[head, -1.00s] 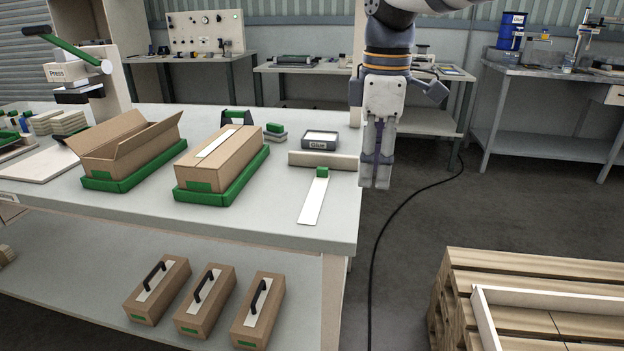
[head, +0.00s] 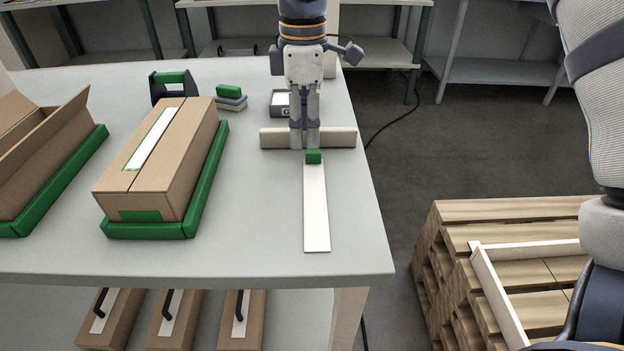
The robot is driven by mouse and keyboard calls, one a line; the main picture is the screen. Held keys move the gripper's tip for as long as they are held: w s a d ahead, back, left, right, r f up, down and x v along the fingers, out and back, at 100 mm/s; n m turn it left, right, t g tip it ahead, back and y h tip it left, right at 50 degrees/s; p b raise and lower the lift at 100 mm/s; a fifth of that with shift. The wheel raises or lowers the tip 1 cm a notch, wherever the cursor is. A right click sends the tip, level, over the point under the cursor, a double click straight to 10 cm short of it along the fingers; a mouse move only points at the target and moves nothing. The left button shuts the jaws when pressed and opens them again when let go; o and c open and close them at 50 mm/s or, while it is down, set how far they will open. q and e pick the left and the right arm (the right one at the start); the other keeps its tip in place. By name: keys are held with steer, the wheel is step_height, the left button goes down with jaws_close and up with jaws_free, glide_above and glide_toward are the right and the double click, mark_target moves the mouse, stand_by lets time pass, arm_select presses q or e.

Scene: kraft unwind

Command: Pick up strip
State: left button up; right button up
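A flat white strip (head: 316,210) lies on the table near its right edge, running from front to back. A small green block (head: 314,157) sits at its far end. My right gripper (head: 305,145) points down just behind the green block, in front of a pale bar that crosses beyond the strip. Its two fingers are close together with a narrow gap, and I see nothing held between them. Whether the fingertips touch the block I cannot tell. My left gripper is not in view.
The pale bar (head: 342,138) lies across the table behind the strip. A closed carton (head: 188,165) sits in a green tray (head: 205,200) to the left, with an open carton (head: 45,140) farther left. A wooden pallet stack (head: 450,215) stands right of the table. The table around the strip's near end is clear.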

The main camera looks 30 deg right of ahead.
mark_target(307, 151)
step_height(307, 151, down, 5)
steer(key=shift+s+d+r, duration=0.1)
steer(key=shift+s+d, duration=0.05)
steer(key=c, duration=0.9)
steer(key=shift+o, duration=0.2)
